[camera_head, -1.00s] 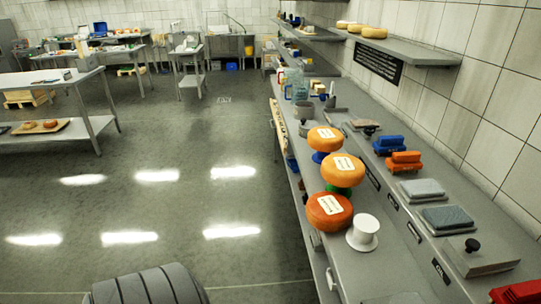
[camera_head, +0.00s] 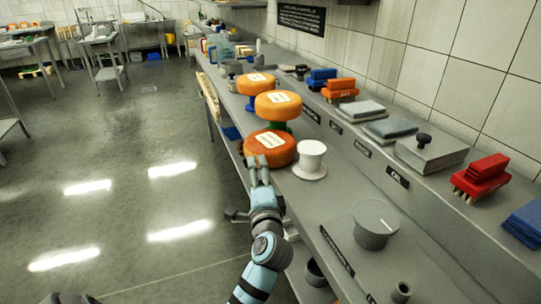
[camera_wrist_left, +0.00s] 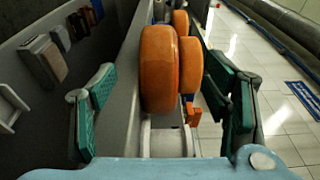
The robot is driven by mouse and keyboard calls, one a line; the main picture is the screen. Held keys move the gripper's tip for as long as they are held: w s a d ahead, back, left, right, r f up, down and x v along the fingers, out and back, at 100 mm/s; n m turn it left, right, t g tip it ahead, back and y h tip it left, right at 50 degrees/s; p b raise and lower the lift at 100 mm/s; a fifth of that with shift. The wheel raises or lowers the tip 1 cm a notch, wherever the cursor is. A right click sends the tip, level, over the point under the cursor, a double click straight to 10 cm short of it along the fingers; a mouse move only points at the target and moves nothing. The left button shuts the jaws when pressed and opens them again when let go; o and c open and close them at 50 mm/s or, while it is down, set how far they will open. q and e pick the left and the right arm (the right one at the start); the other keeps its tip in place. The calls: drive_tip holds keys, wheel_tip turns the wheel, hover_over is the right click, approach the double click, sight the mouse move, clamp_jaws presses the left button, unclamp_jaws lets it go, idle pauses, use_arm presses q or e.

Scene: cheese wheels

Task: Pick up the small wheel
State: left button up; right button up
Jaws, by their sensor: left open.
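Three orange cheese wheels stand along the left edge of the counter in the head view. The nearest wheel (camera_head: 270,147) is darker; the middle wheel (camera_head: 278,104) and far wheel (camera_head: 256,83) are lighter, with pale labels on top. The far one looks smallest, though distance may cause this. My left gripper (camera_head: 258,165) is just in front of the nearest wheel in the head view. In the left wrist view, my left gripper's (camera_wrist_left: 160,68) green-padded fingers are spread wide and empty, with the nearest wheel (camera_wrist_left: 158,85) edge-on between them in the picture; contact is not visible. My right gripper is not in view.
A white spool-shaped stand (camera_head: 310,161) is right of the nearest wheel. A grey round pedestal (camera_head: 376,222) stands nearer on the counter. Brushes, including a red one (camera_head: 482,175), and grey blocks line the raised back ledge. Open floor lies left.

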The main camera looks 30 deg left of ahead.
sight(256, 160)
use_arm(q)
drive_tip(key=x, duration=0.3)
drive_tip(key=b+x, duration=0.1)
drive_tip(key=x, duration=0.2)
drive_tip(key=b+x, duration=0.1)
drive_tip(key=x, duration=0.2)
drive_tip(key=shift+w+d+f, duration=0.15)
drive_tip(key=shift+w+d, duration=0.05)
drive_tip(key=shift+w, duration=0.15)
drive_tip(key=shift+w+a, duration=0.15)
drive_tip(key=shift+a, duration=0.05)
drive_tip(key=shift+d, duration=0.1)
drive_tip(key=c, duration=1.1)
clamp_jaws()
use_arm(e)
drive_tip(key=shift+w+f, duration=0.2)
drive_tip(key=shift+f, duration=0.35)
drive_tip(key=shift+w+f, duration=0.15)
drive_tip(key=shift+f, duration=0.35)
